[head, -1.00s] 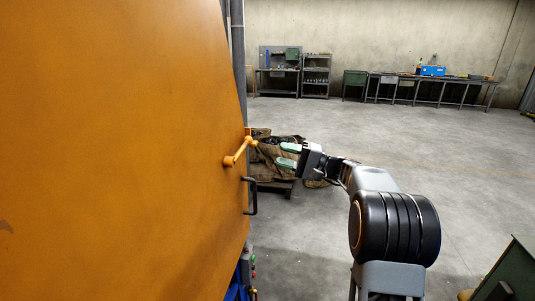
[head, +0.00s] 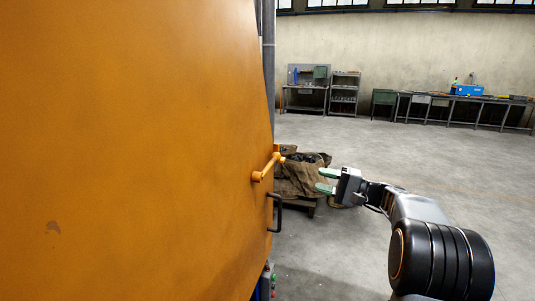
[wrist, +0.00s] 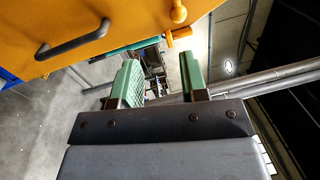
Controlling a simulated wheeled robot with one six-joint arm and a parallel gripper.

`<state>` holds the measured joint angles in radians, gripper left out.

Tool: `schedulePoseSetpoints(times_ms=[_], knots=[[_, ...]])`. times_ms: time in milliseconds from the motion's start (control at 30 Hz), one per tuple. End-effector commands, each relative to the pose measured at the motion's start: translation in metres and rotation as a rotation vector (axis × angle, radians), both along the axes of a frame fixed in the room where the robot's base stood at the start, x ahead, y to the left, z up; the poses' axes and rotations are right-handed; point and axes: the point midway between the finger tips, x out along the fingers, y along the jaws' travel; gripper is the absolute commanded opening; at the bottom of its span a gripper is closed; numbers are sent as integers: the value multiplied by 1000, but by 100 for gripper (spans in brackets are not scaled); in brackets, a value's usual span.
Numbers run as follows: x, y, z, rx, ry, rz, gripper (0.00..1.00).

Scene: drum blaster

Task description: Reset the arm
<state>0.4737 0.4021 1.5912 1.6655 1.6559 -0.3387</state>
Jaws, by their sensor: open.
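My gripper (head: 325,180) is in the middle of the head view, its two green fingers apart with nothing between them. It points left toward the edge of a large orange door (head: 150,150) and is clear of it. An orange latch handle (head: 266,168) sits at the door's right edge, with a dark pull handle (head: 278,212) below it. The wrist view shows the open green fingers (wrist: 162,82), with the orange door, the dark pull handle (wrist: 72,42) and part of the orange latch (wrist: 178,13) beyond them.
A sack-covered pallet (head: 303,178) stands on the floor behind the gripper. A control box with green and red buttons (head: 272,285) is low beside the door. Workbenches (head: 460,105) and a shelf (head: 344,93) line the far wall. The floor between is open.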

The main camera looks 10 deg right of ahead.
Motion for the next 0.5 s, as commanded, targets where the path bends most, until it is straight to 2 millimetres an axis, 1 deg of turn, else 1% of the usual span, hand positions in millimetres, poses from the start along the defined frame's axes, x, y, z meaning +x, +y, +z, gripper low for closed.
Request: schedulePoseSetpoints(times_ms=[33, 67, 100, 133, 167, 200, 233, 267, 300, 367, 400, 467, 500], knots=[[0, 1, -20, -41, 73, -7, 40], [-1, 2, -35, -73, 128, -11, 40], [-6, 4, -56, -133, 206, -15, 40], [-13, 6, -71, -189, 267, -18, 40], [-21, 10, -84, -253, 324, -16, 40], [-36, 17, -100, -350, 395, -10, 40], [-48, 22, -111, -428, 441, -5, 40], [-62, 26, -120, -512, 482, 2, 40], [-82, 31, -130, -627, 521, 12, 40], [-112, 36, -141, -806, 557, 27, 40], [-132, 38, -145, -925, 562, 38, 40], [-160, 38, -148, -1104, 544, 52, 40], [-178, 36, -148, -1218, 516, 61, 40]])
